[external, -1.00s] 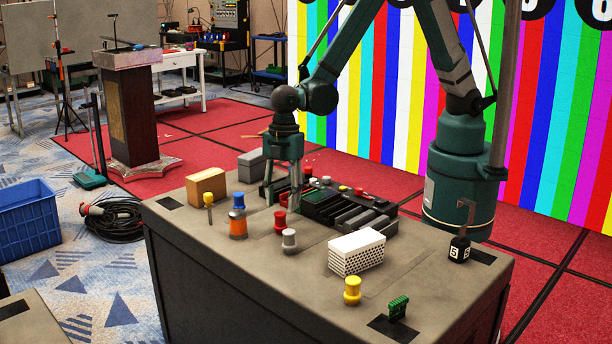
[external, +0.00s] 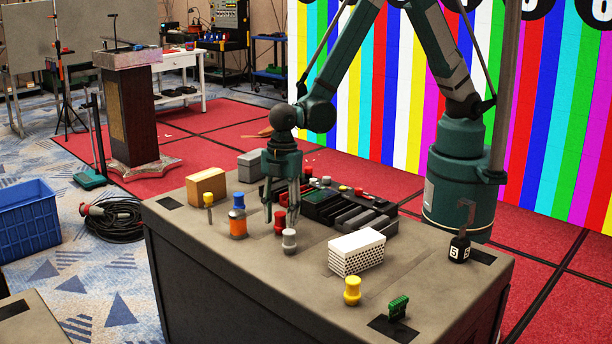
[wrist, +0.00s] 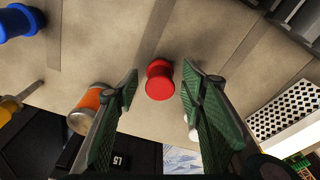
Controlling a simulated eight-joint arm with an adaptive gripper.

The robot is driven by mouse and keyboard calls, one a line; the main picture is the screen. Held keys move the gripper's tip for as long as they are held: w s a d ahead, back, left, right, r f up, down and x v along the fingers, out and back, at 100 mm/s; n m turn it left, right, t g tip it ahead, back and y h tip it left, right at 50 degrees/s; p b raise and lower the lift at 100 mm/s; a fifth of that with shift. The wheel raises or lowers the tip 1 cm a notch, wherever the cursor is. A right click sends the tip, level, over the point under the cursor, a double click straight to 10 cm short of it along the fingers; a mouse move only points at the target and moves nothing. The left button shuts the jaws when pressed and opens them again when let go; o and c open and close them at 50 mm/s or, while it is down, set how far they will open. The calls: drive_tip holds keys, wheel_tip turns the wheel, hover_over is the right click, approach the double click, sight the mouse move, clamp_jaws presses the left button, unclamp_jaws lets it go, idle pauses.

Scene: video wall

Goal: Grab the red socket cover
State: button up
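The red socket cover (wrist: 159,80) stands on the table between and a little beyond my open fingertips in the wrist view. In the external view the red socket cover (external: 280,222) stands right by my fingers, between the blue-and-orange bottle and a grey-white cover. My gripper (external: 281,220) points down over it with its fingers spread. In the wrist view my gripper (wrist: 158,85) shows two green finger pads apart, with nothing held. I cannot tell the exact height of the fingertips over the table.
A blue-and-orange bottle (external: 238,217) stands close on the left, a grey-white cover (external: 289,241) close in front. A dark tray of parts (external: 345,210) lies to the right. A white perforated box (external: 357,251) and a yellow cover (external: 352,290) stand nearer the right front.

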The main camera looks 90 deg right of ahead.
sight(280, 213)
idle(0.3)
drive_tip(key=c, duration=0.8)
drive_tip(key=shift+r+p, duration=0.95)
drive_tip(key=shift+r, duration=4.05)
